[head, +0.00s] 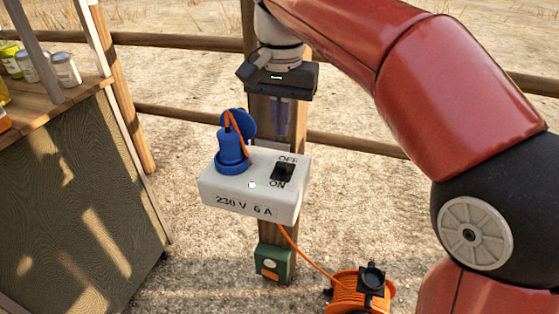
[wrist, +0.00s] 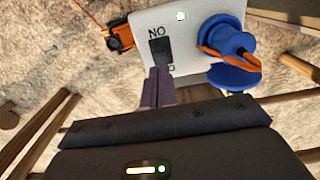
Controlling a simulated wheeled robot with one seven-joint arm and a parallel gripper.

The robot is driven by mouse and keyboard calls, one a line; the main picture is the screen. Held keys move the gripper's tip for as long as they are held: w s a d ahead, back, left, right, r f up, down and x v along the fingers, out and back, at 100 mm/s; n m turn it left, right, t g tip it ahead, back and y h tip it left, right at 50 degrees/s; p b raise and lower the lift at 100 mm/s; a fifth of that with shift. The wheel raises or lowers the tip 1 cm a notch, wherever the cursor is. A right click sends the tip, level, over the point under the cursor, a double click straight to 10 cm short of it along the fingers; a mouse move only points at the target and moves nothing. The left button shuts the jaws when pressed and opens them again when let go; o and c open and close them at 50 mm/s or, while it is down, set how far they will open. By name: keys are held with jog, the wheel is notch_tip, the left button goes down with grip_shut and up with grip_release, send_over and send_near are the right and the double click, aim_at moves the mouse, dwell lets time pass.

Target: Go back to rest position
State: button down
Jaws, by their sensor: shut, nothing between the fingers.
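My gripper (head: 281,122) is shut and empty. It hangs fingers-down just above and behind the white power box (head: 225,187). In the wrist view my gripper (wrist: 157,82) has its fingertips near the edge of the black switch (wrist: 161,52); I cannot tell whether they touch it. The switch (head: 283,171) sits between the OFF and ON labels; its exact position is unclear. A blue plug (head: 230,147) stands in the box's socket with an orange cable on it, and a blue round lid behind it.
The box is at a wooden post with a green box (head: 272,264) low on it. An orange cable reel (head: 352,296) lies on the ground. A wooden counter (head: 85,92) with jars (head: 65,70) stands at left. Fence rails (head: 190,118) run behind.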

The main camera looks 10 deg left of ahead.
jog(key=shift+r, duration=0.1)
dwell(0.3)
jog(key=shift+d, duration=0.3)
jog(key=s+d+f+t, duration=0.2)
jog(key=s+d+f, duration=0.2)
jog(key=d, duration=0.4)
jog(key=s+d+f+t, duration=0.1)
jog(key=s+d+f, duration=0.4)
jog(key=d, duration=0.4)
jog(key=s+d+f+n+t, duration=0.1)
jog(key=s+d+f+t, duration=0.1)
jog(key=s+d+f, duration=0.3)
jog(key=d, duration=0.3)
jog(key=shift+s+d+t, duration=0.2)
jog(key=shift+s+t, duration=0.1)
jog(key=shift+s, duration=0.1)
